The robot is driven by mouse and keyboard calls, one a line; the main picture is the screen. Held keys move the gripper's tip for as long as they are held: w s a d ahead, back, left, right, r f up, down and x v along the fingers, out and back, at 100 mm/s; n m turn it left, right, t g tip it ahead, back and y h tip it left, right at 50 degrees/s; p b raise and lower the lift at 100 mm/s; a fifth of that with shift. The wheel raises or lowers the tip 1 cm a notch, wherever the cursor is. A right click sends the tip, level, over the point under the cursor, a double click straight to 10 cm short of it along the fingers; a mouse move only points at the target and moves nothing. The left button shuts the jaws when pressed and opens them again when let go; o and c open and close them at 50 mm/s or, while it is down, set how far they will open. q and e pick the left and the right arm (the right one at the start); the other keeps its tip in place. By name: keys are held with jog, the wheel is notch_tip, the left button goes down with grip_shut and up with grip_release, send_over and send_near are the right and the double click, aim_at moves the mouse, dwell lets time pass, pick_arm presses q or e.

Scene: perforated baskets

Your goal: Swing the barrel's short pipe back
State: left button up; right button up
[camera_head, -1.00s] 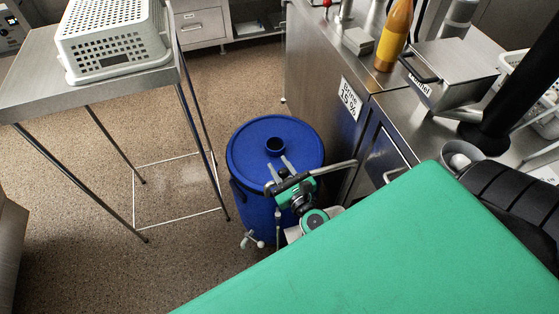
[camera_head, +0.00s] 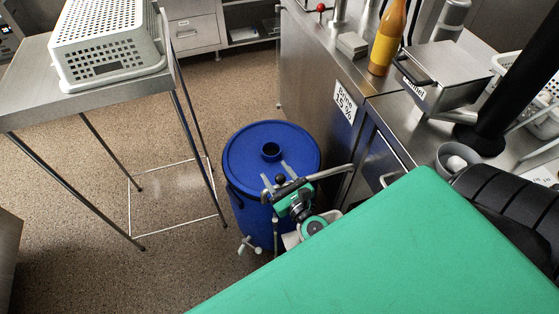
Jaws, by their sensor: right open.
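The blue barrel (camera_head: 246,157) stands upright on the floor, with a round dark opening (camera_head: 270,151) in its lid. A short grey pipe (camera_head: 333,170) shows at the barrel's right side, partly behind my right arm. My right gripper (camera_head: 277,175) is over the front part of the lid, in front of the opening. Its two light fingers are apart, with nothing visible between them. I cannot tell whether it touches the pipe or the lid. My left gripper is out of view.
A steel counter (camera_head: 318,95) with a "Brine 15 %" label stands close behind and right of the barrel. A steel table (camera_head: 30,75) with thin legs bears a white perforated basket (camera_head: 110,75) on the left. Floor is clear between them.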

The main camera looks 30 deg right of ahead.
jog(key=shift+s+f, duration=0.1)
jog(key=shift+s, duration=0.35)
pick_arm(q)
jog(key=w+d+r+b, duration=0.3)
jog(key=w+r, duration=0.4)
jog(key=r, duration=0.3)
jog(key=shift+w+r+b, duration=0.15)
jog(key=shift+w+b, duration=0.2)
jog(key=shift+b, duration=0.3)
pick_arm(e)
jog(key=s, duration=1.3)
jog(key=shift+a, duration=0.15)
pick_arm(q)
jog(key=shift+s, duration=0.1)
